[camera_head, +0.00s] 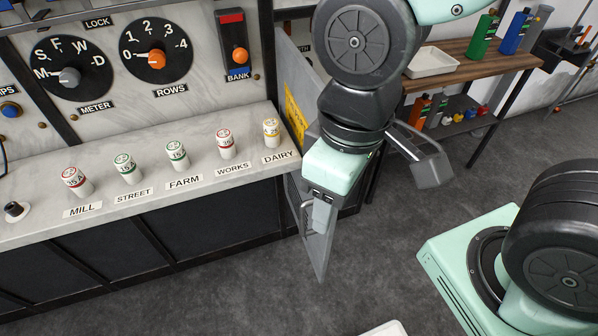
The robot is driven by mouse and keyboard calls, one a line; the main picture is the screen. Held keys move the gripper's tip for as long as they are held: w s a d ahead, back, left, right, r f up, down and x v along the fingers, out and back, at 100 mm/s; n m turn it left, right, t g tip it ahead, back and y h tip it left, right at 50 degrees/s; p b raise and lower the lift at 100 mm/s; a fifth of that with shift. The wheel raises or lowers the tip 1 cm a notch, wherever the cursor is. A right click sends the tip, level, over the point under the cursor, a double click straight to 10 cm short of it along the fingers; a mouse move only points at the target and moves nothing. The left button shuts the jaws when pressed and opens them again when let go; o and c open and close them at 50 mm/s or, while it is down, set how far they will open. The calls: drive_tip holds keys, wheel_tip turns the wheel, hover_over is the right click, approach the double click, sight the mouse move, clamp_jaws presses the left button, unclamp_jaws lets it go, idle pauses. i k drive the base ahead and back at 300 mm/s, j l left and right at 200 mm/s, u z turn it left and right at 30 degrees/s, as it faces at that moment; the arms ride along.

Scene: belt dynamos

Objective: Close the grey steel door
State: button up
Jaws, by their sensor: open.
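The grey steel door (318,250) stands open at the right end of the switchboard, jutting out towards me. A yellow sign (295,115) shows on its upper part, and a pale handle (305,218) seems to sit near its lower outer edge. My gripper (320,217) points down in front of the lower door, close to the handle. Its jaws are open, with nothing seen between them. I cannot tell whether a finger touches the door. My arm hides the middle of the door.
A wooden shelf (465,68) with bottles and a white tray (432,62) stands behind at right. Grey floor (385,265) is clear right of the door.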

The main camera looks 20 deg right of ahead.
sight(300, 87)
drive_tip(key=i, duration=0.85)
drive_tip(key=k+j, duration=0.3)
drive_tip(key=k, duration=0.15)
drive_tip(key=k+j, duration=0.2)
drive_tip(key=j, duration=0.15)
drive_tip(key=k+j, duration=0.2)
drive_tip(key=j, duration=0.15)
drive_tip(key=z, duration=0.05)
